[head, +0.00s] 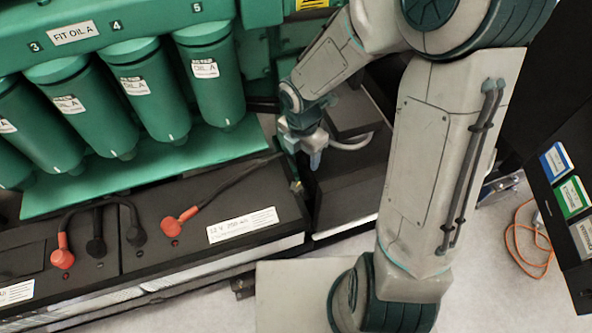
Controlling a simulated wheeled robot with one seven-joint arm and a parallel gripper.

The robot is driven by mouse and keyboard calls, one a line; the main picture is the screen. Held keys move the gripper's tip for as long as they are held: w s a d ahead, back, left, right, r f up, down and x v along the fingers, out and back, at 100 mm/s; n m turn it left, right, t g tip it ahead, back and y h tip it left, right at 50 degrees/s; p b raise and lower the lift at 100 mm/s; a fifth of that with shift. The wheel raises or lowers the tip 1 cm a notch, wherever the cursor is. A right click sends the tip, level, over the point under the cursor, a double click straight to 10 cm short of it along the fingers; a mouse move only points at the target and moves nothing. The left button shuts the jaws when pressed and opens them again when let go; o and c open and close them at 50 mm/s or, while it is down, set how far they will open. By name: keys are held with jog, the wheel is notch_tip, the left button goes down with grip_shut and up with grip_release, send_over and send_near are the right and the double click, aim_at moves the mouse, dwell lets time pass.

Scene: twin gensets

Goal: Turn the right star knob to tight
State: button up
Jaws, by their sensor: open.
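My gripper (313,158) is at the centre of the head view, pointing down over the dark boxes beside the green engine. It is small in the picture and partly covered by its own wrist; its jaws are open, and I see nothing held between them. I cannot make out a star knob with certainty. The area just below and behind the gripper is dark and partly hidden by my arm. A small pale fitting (296,186) shows just below left of the gripper, at the end of a black cable, apart from the jaws as far as I can tell.
Green filter canisters (213,80) hang in a row at upper left. Below them, black batteries (215,215) carry a red-ended cable (180,222). An orange cord (525,240) lies on the floor at right, beside a dark panel with coloured boxes (572,196).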

aim_at(296, 186)
jog(key=f, duration=0.5)
jog(key=a+f+n+b, duration=0.1)
jog(key=f, duration=0.4)
jog(key=f+n+b, duration=0.1)
jog(key=f, duration=0.4)
jog(key=shift+w+a, duration=0.15)
jog(key=shift+a, duration=0.15)
jog(key=c, duration=1)
